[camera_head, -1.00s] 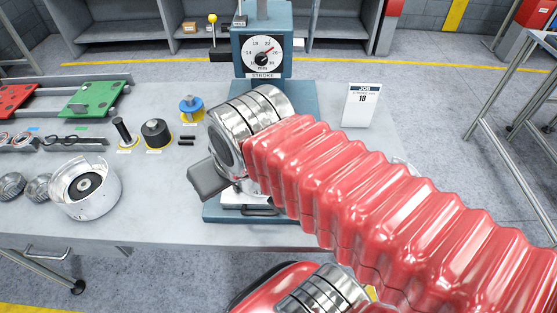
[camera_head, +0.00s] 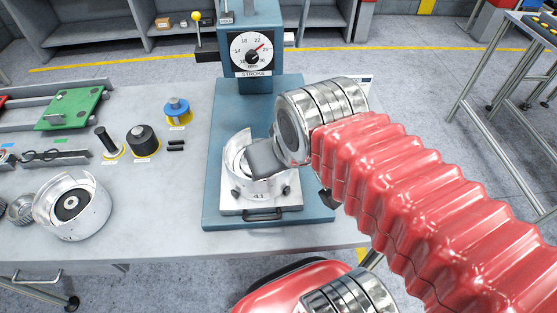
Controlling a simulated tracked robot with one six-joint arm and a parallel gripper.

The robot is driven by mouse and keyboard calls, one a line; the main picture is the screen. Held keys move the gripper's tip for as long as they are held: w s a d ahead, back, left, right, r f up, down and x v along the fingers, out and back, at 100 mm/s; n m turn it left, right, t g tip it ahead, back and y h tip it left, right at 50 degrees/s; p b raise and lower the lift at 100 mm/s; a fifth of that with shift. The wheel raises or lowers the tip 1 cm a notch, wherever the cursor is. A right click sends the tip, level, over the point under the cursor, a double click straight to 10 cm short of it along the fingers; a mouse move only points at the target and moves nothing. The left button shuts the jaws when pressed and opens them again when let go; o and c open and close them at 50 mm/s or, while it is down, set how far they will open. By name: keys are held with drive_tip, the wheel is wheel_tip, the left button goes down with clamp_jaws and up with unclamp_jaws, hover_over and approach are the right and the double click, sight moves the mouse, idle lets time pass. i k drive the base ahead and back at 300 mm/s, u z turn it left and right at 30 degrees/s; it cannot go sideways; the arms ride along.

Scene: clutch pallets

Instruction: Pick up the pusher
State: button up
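Small tools stand on the grey bench left of the press: a slim black cylinder (camera_head: 106,143), a wide black cylinder (camera_head: 143,142) with a small top stub, and a blue round piece (camera_head: 177,110) with a knob. Each has a yellow ring at its base and a label too small to read, so I cannot tell which is the pusher. My gripper (camera_head: 265,160) is right of them, over the press base. One grey finger shows in front of a silver cup; the rest is mostly hidden by my wrist. I see nothing held, but the gap between the fingers is not visible.
The blue press (camera_head: 253,48) with a stroke dial and yellow-knobbed lever stands behind my gripper. A silver cup (camera_head: 236,158) sits on its base. A silver drum (camera_head: 72,205), a green plate (camera_head: 72,109) and two short black pins (camera_head: 176,145) lie left.

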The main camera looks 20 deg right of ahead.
sight(142, 139)
drive_tip(key=z, duration=0.45)
drive_tip(key=k, duration=0.5)
drive_tip(key=u, duration=0.25)
drive_tip(key=i, duration=0.5)
drive_tip(key=u, duration=1.05)
